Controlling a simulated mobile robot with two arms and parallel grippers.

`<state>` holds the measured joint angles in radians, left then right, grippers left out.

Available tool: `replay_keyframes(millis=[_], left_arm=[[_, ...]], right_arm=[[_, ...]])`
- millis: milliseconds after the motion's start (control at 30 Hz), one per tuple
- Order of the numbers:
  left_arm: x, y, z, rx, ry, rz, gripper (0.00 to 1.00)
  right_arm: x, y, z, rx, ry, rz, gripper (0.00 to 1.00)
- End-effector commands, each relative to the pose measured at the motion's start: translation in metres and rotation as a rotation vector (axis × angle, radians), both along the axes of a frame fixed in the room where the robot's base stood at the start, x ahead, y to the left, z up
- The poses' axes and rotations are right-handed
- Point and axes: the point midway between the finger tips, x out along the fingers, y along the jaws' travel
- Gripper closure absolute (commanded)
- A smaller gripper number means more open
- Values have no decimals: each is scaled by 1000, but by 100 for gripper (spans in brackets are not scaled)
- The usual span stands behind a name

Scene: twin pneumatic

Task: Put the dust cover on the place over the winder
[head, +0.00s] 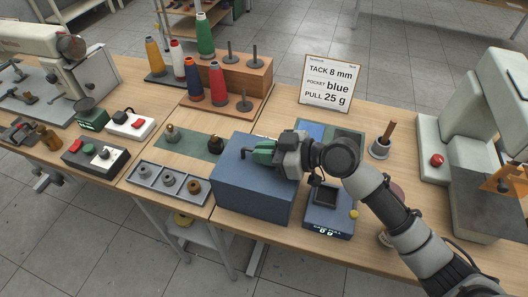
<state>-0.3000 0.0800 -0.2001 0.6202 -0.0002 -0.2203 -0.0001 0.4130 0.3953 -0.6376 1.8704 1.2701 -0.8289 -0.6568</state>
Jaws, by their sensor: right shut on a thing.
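The dust cover looks to be the large blue box (252,186) in the middle of the table, near its front edge. It appears upright, with a dark handle on its top. My right gripper (260,152), with green fingers, is shut on that handle at the top of the cover. I cannot tell whether the cover rests on the table or hangs just above it. I cannot make out the winder for certain; the cover hides whatever is behind or under it. My left gripper is not in view.
Left of the cover are a grey tray (147,187) with bobbins and a green mat (183,149). Right of it is a small blue scale (328,222). A thread stand (245,76) and a sign (330,82) stand behind. Sewing machines flank the table.

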Motion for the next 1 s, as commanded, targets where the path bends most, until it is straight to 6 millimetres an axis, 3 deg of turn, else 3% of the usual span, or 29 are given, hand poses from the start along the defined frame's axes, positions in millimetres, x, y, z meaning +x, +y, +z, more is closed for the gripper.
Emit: replay_keyframes(millis=[400, 433, 567, 900, 1000], left_arm=[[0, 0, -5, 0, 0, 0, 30], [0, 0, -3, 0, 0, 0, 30], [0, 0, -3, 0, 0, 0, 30], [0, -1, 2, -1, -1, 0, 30], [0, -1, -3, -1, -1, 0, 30]], right_arm=[[0, 0, -7, 0, -2, 0, 100], [0, 0, -6, -1, -2, 0, 85], [0, 0, -6, -1, -2, 0, 65], [0, 0, -2, 0, -1, -1, 64], [-2, -11, -2, -3, -3, -3, 64]])
